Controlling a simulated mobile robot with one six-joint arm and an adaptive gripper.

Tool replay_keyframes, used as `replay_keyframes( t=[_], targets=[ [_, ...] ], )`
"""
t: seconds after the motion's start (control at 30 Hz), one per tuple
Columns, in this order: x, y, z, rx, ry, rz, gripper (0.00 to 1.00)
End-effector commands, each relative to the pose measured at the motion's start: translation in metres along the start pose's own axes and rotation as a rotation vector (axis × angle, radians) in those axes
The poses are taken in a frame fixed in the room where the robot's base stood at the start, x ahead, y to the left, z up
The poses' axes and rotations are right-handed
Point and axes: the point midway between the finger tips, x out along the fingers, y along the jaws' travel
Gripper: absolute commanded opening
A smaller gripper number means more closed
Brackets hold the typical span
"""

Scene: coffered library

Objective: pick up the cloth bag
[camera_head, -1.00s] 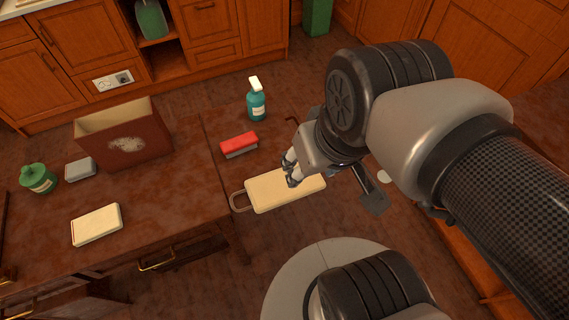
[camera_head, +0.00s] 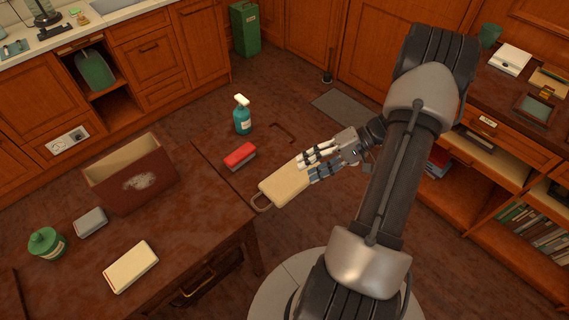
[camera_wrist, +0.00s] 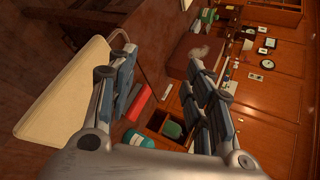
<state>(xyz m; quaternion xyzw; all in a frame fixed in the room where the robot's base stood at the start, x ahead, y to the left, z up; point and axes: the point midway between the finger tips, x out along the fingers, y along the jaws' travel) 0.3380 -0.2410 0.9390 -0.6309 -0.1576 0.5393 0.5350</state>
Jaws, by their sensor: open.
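The cloth bag (camera_head: 284,186) is a cream, flat, rounded block with a brown loop handle at its left end. It lies on a dark surface at the centre of the head view. In the wrist view the cloth bag (camera_wrist: 62,88) fills the left side, outside the jaws. My gripper (camera_head: 307,168) is open and empty, with its fingers pointing left at the bag's right end. The fingers hide part of that end, and I cannot tell whether they touch it. In the wrist view my gripper (camera_wrist: 160,60) has its fingers spread, with nothing between them.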

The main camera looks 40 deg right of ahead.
Motion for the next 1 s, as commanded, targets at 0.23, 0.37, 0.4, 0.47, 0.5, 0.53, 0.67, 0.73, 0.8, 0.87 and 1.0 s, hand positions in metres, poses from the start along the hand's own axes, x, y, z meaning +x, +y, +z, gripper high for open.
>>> replay_keyframes(
  t=[0.23,0.37,0.4,0.47,0.5,0.53,0.67,0.73,0.8,0.87,1.0],
  targets=[
    [-0.01,0.12,0.001,0.068,0.295,-0.324,0.47],
    [-0.005,0.173,0.012,0.078,0.48,-0.451,0.47],
    [-0.002,0.187,0.016,0.08,0.534,-0.48,0.47],
    [0.002,0.203,0.022,0.08,0.608,-0.516,0.47],
    [0.005,0.213,0.026,0.082,0.651,-0.535,0.47],
    [0.007,0.218,0.028,0.081,0.678,-0.546,0.47],
    [0.014,0.235,0.035,0.08,0.762,-0.576,0.47],
    [0.017,0.237,0.034,0.08,0.782,-0.583,0.47],
    [0.022,0.235,0.03,0.078,0.787,-0.586,0.47],
    [0.028,0.231,0.023,0.078,0.786,-0.586,0.47],
    [0.045,0.216,0.002,0.077,0.782,-0.585,0.47]
  ],
)
